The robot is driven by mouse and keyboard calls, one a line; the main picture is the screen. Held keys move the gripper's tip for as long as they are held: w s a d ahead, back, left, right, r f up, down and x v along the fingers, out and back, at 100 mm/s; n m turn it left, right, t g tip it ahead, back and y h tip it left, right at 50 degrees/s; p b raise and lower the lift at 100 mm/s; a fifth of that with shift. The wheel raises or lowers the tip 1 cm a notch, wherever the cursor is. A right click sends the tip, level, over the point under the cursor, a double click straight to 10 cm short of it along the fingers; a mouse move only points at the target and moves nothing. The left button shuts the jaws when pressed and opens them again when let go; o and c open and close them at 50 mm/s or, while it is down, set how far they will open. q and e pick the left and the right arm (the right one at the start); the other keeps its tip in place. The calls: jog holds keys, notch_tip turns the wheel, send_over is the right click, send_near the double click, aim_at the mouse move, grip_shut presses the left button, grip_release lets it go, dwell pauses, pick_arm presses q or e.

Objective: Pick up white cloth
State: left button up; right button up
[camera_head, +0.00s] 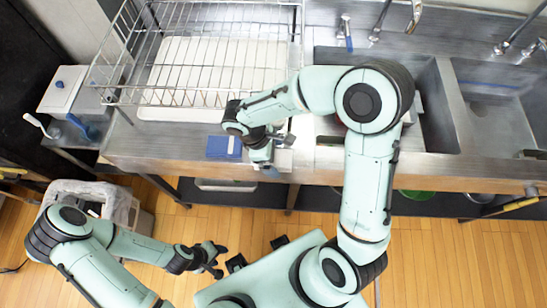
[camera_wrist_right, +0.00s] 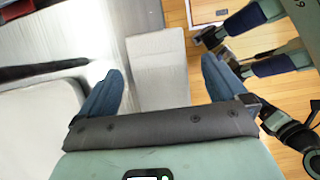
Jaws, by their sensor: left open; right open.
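The white cloth (camera_wrist_right: 157,48) looks like a flat, pale rectangle on the metal counter near its front edge, ahead of my right gripper in the right wrist view. In the head view a pale patch (camera_head: 301,133) right of that gripper appears to be the same cloth, partly hidden by my arm. My right gripper (camera_head: 279,153) is open and low over the counter; its two dark blue fingers (camera_wrist_right: 163,78) frame the cloth's near part in the wrist view. Contact cannot be told. My left gripper (camera_head: 219,258) is open and empty, over the floor in front of the counter.
A blue block-like item (camera_head: 223,147) lies left of my right gripper. A wire rack (camera_head: 205,50) stands over a white tray (camera_head: 165,113) behind it. Sink basins (camera_head: 440,100) and taps (camera_head: 375,35) lie to the right. A grey bin (camera_head: 140,215) stands lower left.

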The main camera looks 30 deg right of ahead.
jog(key=shift+f, duration=0.25)
dwell(0.4)
jog(key=c, duration=1.1)
